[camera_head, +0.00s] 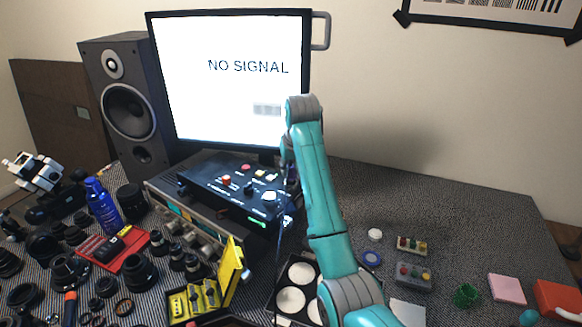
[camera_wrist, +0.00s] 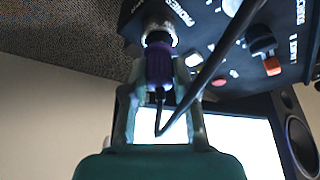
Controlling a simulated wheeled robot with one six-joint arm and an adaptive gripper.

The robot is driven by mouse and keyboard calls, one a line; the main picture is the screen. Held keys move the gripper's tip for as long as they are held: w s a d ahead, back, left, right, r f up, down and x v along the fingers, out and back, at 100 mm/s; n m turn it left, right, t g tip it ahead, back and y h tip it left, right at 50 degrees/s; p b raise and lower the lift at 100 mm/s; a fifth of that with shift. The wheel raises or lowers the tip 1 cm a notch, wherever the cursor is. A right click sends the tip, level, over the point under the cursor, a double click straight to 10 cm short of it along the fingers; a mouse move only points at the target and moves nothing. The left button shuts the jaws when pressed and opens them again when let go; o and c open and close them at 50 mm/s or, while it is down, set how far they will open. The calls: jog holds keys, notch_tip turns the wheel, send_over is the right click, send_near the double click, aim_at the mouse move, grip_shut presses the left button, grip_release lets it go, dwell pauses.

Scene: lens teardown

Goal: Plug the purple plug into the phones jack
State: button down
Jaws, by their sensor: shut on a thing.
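The purple plug (camera_wrist: 159,68) is between the two fingers of my gripper (camera_wrist: 160,80) in the wrist view, and the gripper is shut on it. A black cable (camera_wrist: 205,72) runs from the plug's back end and loops up to the right. The plug's front end meets a silvery ringed jack (camera_wrist: 158,33) on the dark control box, beside lettering that seems to read PHONES. I cannot tell how deep the plug sits. In the head view the dark control box (camera_head: 215,188) stands below the monitor; my arm hides the plug and jack there.
The box has knobs, a red-orange switch (camera_wrist: 272,66) and buttons near the jack. A monitor (camera_head: 230,110) and a speaker (camera_head: 128,105) stand behind. Lenses, a yellow case (camera_head: 232,270) and a round-welled tray (camera_head: 284,322) crowd the front. The table's back right is clear.

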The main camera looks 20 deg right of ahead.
jog(key=shift+f, duration=0.85)
dwell(0.5)
jog(key=c, duration=0.8)
grip_release()
